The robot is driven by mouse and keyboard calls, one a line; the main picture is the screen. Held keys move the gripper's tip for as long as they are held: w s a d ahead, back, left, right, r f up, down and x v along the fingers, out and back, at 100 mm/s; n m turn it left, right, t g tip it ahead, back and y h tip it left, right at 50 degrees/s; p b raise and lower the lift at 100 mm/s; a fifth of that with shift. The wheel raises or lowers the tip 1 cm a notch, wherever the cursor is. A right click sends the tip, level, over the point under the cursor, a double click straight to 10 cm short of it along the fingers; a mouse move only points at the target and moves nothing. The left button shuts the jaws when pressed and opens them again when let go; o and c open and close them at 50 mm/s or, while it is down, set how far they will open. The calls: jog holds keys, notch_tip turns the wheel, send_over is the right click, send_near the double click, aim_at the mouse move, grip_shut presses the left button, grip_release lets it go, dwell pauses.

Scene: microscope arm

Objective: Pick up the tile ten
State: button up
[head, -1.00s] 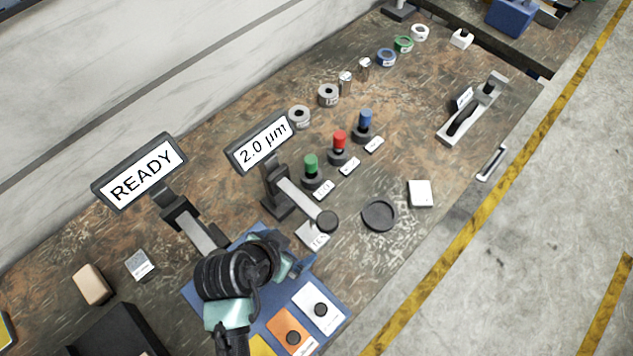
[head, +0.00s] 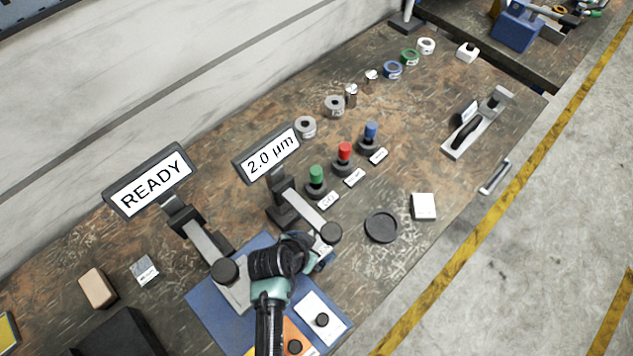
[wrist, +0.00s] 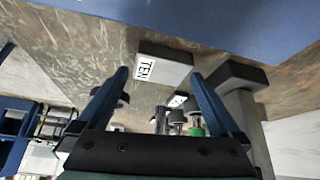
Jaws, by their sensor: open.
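The tile ten (wrist: 168,68) is a light grey block with a white label reading TEN on one side. It lies on the brown table beside the blue mat. In the wrist view it shows between and beyond the two blue fingers of my gripper (wrist: 158,76), which are open and empty. In the head view my gripper (head: 322,260) is over the mat's edge by the tile and hides most of it. Only a pale bit of the tile (head: 322,249) shows there. I cannot tell the exact gap between fingers and tile.
The 2.0 µm display stand (head: 285,205) has an arm with a round black end (head: 330,233) close to my gripper. A black round dish (head: 381,228) and a white block (head: 424,206) lie to the right. The blue mat (head: 215,318) holds coloured cards with black knobs.

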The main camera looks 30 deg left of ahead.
jog(key=shift+x, duration=0.8)
grip_shut()
jog(key=shift+r, duration=0.1)
